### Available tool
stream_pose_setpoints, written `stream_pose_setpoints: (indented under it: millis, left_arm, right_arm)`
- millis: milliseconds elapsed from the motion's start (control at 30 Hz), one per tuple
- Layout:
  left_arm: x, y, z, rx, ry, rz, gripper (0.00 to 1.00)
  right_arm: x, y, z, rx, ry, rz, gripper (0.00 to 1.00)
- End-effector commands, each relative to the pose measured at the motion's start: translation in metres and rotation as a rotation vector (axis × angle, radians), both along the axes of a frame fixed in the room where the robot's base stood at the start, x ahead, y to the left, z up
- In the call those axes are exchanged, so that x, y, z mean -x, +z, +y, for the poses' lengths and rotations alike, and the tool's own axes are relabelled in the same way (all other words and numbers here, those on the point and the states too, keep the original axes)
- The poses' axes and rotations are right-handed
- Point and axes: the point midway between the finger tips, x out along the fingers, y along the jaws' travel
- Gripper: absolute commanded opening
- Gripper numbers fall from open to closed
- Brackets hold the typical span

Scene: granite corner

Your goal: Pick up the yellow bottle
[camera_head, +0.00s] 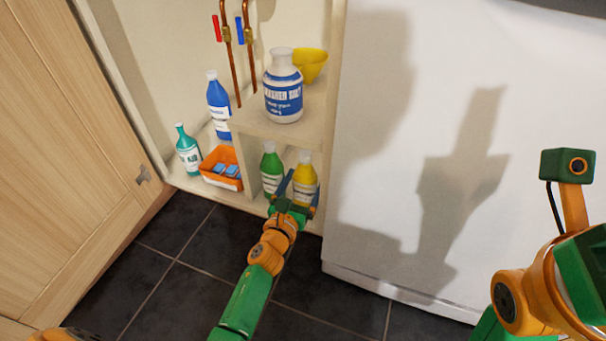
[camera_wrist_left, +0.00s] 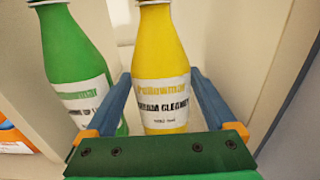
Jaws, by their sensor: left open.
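The yellow bottle (camera_head: 304,180) stands upright in the lower right compartment of the open cabinet. It has a white cap and a white label. My left gripper (camera_head: 294,188) is open in front of it. In the left wrist view, the yellow bottle (camera_wrist_left: 162,70) stands between the two blue fingers of my left gripper (camera_wrist_left: 162,95), with the left finger passing between it and the green bottle (camera_wrist_left: 75,60). I cannot tell whether either finger touches the yellow bottle. My right gripper is not in view; part of my right arm shows at the right.
The green bottle (camera_head: 271,170) stands close on the left. A shelf (camera_head: 290,130) above holds a white-and-blue jug (camera_head: 283,88) and a yellow bowl (camera_head: 312,65). An orange tray (camera_head: 220,182), blue bottle (camera_head: 218,100) and teal bottle (camera_head: 187,150) are further left. A white panel (camera_head: 430,130) borders the right.

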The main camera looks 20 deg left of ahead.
Motion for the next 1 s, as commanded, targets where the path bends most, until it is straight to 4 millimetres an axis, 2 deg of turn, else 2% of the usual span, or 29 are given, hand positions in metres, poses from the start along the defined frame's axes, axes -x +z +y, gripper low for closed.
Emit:
stream_pose_setpoints:
  millis: [167, 200, 500, 533, 933, 1000]
  left_arm:
    - [0.000, 0.000, 0.000, 0.000, 0.000, 0.001, 0.90]
    - [0.000, 0.000, 0.000, 0.001, 0.000, 0.001, 0.85]
    - [0.000, -0.001, 0.000, 0.001, 0.000, 0.001, 0.04]
    - [0.000, -0.001, 0.000, 0.001, 0.000, 0.001, 0.00]
    - [-0.001, 0.006, 0.002, 0.001, -0.001, -0.001, 0.00]
    - [-0.001, 0.011, 0.005, 0.001, -0.001, -0.001, 0.00]
  right_arm:
    - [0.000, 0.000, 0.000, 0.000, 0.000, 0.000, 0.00]
    - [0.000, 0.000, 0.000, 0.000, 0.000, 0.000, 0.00]
    - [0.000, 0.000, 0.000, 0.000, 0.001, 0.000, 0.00]
    - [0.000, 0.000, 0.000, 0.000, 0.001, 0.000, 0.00]
    - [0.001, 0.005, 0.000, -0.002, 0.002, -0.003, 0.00]
    - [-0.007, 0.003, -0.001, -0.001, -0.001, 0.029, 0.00]
